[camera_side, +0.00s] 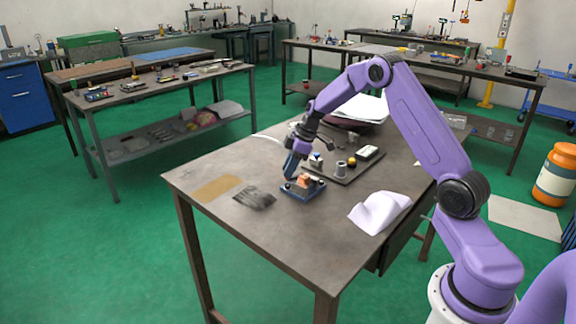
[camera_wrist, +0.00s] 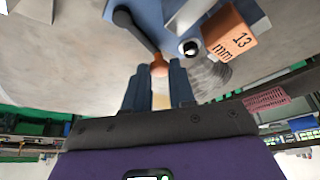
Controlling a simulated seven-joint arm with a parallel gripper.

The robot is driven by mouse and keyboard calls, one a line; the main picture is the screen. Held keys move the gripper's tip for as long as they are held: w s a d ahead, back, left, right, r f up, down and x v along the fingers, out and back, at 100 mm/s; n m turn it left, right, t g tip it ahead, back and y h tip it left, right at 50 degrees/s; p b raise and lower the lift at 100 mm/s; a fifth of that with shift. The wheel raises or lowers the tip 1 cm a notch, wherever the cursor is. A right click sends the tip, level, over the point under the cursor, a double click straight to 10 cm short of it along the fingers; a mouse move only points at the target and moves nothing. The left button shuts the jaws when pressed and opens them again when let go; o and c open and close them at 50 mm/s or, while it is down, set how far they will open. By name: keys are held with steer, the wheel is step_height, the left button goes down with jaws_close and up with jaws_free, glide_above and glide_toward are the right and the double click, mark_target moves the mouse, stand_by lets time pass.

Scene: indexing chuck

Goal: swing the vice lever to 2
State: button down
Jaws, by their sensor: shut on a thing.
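The blue vice (camera_side: 303,192) sits on the near part of the steel table, with an orange block (camera_side: 305,181) on it. In the wrist view the block (camera_wrist: 229,33) is marked "13 mm". The vice lever (camera_wrist: 138,36) is a dark arm with an orange knob (camera_wrist: 159,68) at its end. My gripper (camera_wrist: 158,80) is shut on the lever at the knob, one blue finger on each side. In the side view my gripper (camera_side: 290,168) points down at the vice's left end and hides the lever. No position numbers are readable.
A dark tray (camera_side: 345,176) with small parts stands just behind the vice. A white cloth (camera_side: 380,212) lies to the right. A tan patch (camera_side: 216,188) and a dark scribbled patch (camera_side: 255,197) are on the tabletop at left. The table's front is clear.

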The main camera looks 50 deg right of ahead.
steer(key=shift+s+n+g+y, duration=0.15)
steer(key=shift+s+n+g, duration=0.2)
steer(key=shift+n, duration=0.5)
steer(key=shift+s+n+g+y, duration=0.2)
steer(key=shift+s+n, duration=0.25)
steer(key=shift+n, duration=0.4)
steer(key=c, duration=0.9)
jaws_free()
steer(key=shift+c, duration=0.2)
steer(key=shift+r, duration=0.1)
steer(key=v, duration=1.7)
steer(key=shift+r, duration=0.1)
